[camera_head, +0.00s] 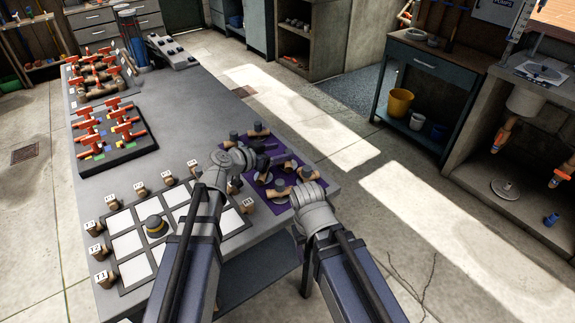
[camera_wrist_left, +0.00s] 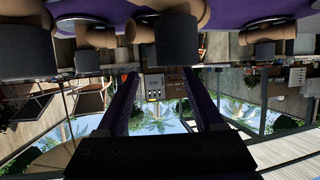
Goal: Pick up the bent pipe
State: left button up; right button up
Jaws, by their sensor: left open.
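Several brown bent pipes with dark grey ends lie on a purple mat (camera_head: 291,205) at the near right corner of the table. One bent pipe (camera_head: 279,193) shows near the mat's front; I cannot tell which one is meant. My left gripper (camera_head: 280,157) is over the mat's back part, low among the pipes, its dark purple fingers apart. In the left wrist view, the open fingers (camera_wrist_left: 163,80) have nothing visible between them. Bent pipes (camera_wrist_left: 182,14) appear upside down along that view's top, beside the fingers. My right arm's wrist is at the mat's right edge; its jaws are hidden.
Orange-handled valves stand on a black tray (camera_head: 95,158) farther back. The table middle (camera_head: 200,110) is clear.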

aim_at(288, 151)
pick_arm(q)
jog(key=x, duration=0.2)
jog(key=b+x, duration=0.1)
jog(key=x, duration=0.1)
jog(key=shift+d+f+b, duration=0.25)
jog(key=shift+f+b, duration=0.05)
jog(key=shift+f, duration=0.05)
jog(key=shift+r, duration=0.1)
jog(key=shift+c, duration=0.5)
grip_shut()
